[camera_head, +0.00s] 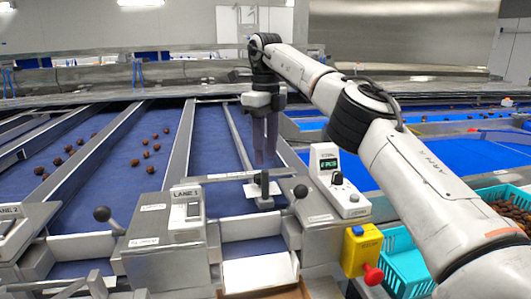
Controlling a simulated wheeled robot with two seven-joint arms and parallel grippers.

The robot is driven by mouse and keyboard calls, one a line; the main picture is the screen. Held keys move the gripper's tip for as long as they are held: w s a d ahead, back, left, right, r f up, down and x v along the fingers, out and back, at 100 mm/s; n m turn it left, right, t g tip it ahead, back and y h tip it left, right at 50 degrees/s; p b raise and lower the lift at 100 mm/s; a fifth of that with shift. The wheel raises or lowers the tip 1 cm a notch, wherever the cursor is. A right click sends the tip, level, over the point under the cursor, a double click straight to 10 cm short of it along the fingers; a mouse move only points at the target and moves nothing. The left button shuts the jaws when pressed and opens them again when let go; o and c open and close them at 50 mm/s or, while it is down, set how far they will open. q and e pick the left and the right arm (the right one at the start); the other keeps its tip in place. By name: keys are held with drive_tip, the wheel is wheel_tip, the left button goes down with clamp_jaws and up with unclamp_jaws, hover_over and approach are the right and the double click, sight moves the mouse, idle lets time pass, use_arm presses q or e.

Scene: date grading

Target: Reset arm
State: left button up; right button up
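My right arm comes in from the right side of the head view and reaches over the sorting lanes. My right gripper (265,150) points down above the blue belt lane (212,160) in the middle, over a small metal post with a white plate (262,189). Its fingers look close together, but I cannot tell whether they touch. No date shows between them. My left gripper is not in view.
Dates (150,146) lie scattered on the left lanes. Below are a LANE 1 switch box (187,213), black-knobbed levers (103,214), a speed controller (338,180), a yellow box with red knob (361,250), and teal crates (405,270) at right.

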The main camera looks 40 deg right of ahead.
sight(266, 198)
wheel_tip(266, 198, down, 11)
drive_tip(key=shift+r, duration=0.1)
drive_tip(key=shift+w+a+r, duration=0.1)
drive_tip(key=shift+w+a, duration=0.4)
drive_tip(key=shift+a, duration=0.35)
drive_tip(key=shift+w+a+r, duration=0.1)
drive_tip(key=shift+w+a, duration=0.45)
drive_tip(key=shift+a, duration=0.25)
drive_tip(key=shift+w+a, duration=0.5)
drive_tip(key=shift+a, duration=0.35)
